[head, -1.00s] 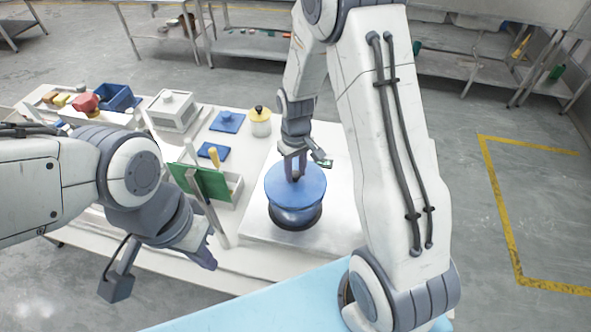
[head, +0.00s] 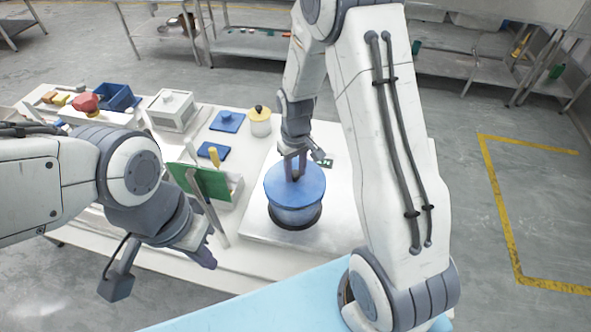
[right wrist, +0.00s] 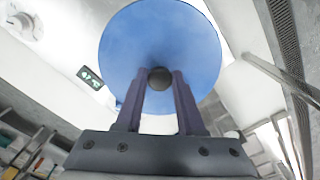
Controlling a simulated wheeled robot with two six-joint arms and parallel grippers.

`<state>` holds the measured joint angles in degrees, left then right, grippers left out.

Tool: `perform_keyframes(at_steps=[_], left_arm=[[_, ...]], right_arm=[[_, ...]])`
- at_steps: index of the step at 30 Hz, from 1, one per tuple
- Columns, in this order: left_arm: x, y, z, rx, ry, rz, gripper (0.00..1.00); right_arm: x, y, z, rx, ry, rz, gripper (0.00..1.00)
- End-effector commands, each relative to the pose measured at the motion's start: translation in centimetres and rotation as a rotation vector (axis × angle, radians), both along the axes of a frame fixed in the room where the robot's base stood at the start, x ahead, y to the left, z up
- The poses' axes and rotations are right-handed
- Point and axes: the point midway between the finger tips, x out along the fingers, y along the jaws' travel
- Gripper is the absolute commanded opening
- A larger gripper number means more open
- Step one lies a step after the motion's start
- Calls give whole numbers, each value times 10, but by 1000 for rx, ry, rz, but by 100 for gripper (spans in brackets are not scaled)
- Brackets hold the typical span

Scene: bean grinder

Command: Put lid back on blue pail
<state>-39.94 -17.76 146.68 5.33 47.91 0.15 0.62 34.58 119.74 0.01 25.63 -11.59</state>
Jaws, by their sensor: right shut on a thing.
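The round blue lid (head: 310,186) lies about level over the blue pail (head: 296,215), with no clear gap visible between them. The pail's dark base shows below. My right gripper (head: 294,173) comes down from above and is shut on the lid's dark knob. In the right wrist view the knob (right wrist: 160,78) sits between the two fingertips, with the blue lid (right wrist: 160,35) spread behind it. The lid hides the pail there. My left gripper (head: 206,257) hangs near the table's front edge, away from the pail; its jaw opening is unclear.
The pail stands on a pale board (head: 345,225). A yellow-lidded jar (head: 260,122), a blue plate (head: 228,122) and a blue bin (head: 116,97) are further back.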

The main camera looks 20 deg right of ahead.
Motion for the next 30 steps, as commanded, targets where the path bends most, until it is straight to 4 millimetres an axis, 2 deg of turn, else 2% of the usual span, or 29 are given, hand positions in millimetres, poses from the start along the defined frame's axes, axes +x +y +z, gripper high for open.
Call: perform_keyframes(at_steps=[28, 29, 30], left_arm=[[0, 0, 1, 0, 0, 0, 0], [0, 0, 1, 0, 0, 0, 0], [0, 0, 1, 0, 0, 0, 0]], right_arm=[[0, 0, -2, 0, 0, 0, 0], [0, 0, -2, 0, 0, 0, 41], [0, 0, -2, 0, 0, 0, 57]])
